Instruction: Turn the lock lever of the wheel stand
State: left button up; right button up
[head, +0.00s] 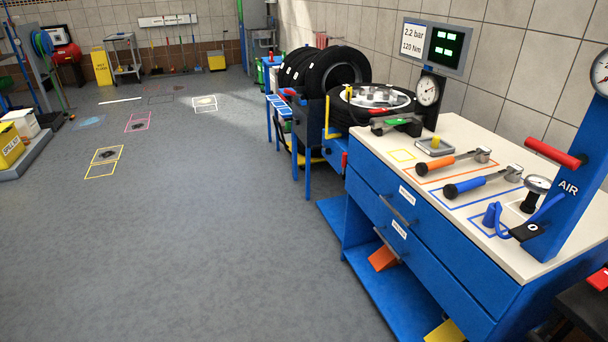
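A wheel with a silver rim (372,97) lies flat beyond the far end of the workbench, beside a yellow upright bar (327,117). In front of it is a small dark lever-like part (396,123) with green and red on it. I cannot tell for sure whether this is the lock lever, or which way it is set. The stand under the wheel is mostly hidden by the bench. Neither of my grippers is in view.
The blue workbench (409,231) fills the right side, with an orange-handled tool (449,162) and a blue-handled tool (478,184) on top. A blue AIR post (568,205) with a red handle stands at its near end. Upright tyres (340,68) stand behind.

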aim_at(345, 155)
jog(key=i+j+z, duration=0.15)
jog(key=i, duration=0.15)
jog(key=i+j+z, duration=0.2)
jog(key=i, duration=0.15)
jog(key=i+j, duration=0.15)
jog(key=i, duration=0.25)
jog(key=i+j+u, duration=0.1)
jog(key=i, duration=0.3)
